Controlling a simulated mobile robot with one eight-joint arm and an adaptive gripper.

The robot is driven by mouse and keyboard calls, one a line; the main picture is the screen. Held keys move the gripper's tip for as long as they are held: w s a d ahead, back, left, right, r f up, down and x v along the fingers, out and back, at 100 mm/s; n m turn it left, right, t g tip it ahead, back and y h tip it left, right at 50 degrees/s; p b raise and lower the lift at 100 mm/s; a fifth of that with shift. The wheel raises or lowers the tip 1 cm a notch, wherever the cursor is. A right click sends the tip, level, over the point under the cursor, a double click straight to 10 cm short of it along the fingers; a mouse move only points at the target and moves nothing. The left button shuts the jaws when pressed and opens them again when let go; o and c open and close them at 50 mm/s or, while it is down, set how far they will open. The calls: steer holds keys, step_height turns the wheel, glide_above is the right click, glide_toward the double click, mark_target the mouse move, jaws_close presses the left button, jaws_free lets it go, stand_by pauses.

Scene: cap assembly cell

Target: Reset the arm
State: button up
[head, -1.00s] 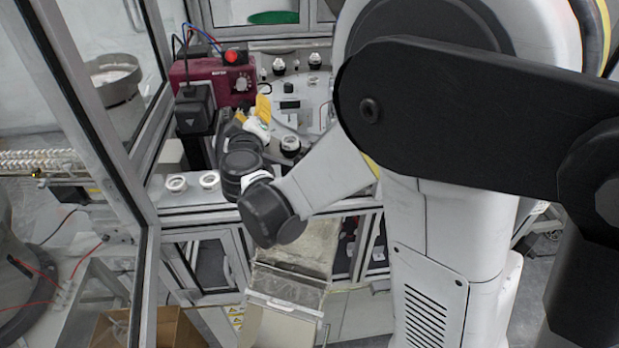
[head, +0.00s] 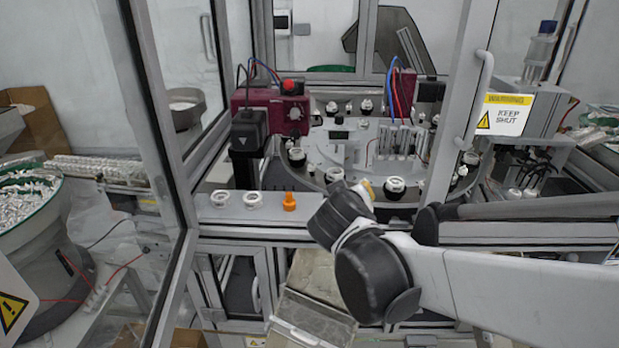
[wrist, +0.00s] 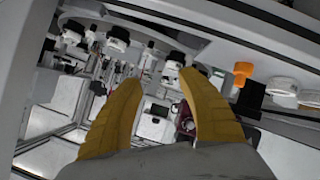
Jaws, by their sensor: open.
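My gripper (wrist: 155,105) shows in the wrist view as two yellow fingers spread apart, with nothing between them. In the head view my arm reaches in from the right, and its black wrist joints hide most of the gripper; only a bit of a yellow finger (head: 366,188) shows, in front of the round assembly table (head: 330,155). An orange cap piece (head: 289,202) stands on the front ledge, left of my wrist. It also shows at the upper right of the wrist view (wrist: 242,70).
Two white rings (head: 219,198) (head: 251,199) sit on the ledge beside the orange piece. A maroon box (head: 270,108) with a red button stands behind. A chute (head: 312,300) lies below the ledge.

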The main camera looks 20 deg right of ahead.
steer(key=shift+s+f, duration=0.2)
steer(key=shift+s, duration=0.15)
steer(key=s+a+f+g+y, duration=0.2)
steer(key=s+a+f+y, duration=0.1)
steer(key=s, duration=0.6)
steer(key=s+a+f+g+y, duration=0.2)
steer(key=s+f+y, duration=0.1)
steer(key=s, duration=0.6)
step_height(320, 180, down, 9)
steer(key=b, duration=0.9)
steer(key=shift+s+a+r+m, duration=0.15)
steer(key=shift+a+m, duration=0.1)
steer(key=shift+m, duration=0.15)
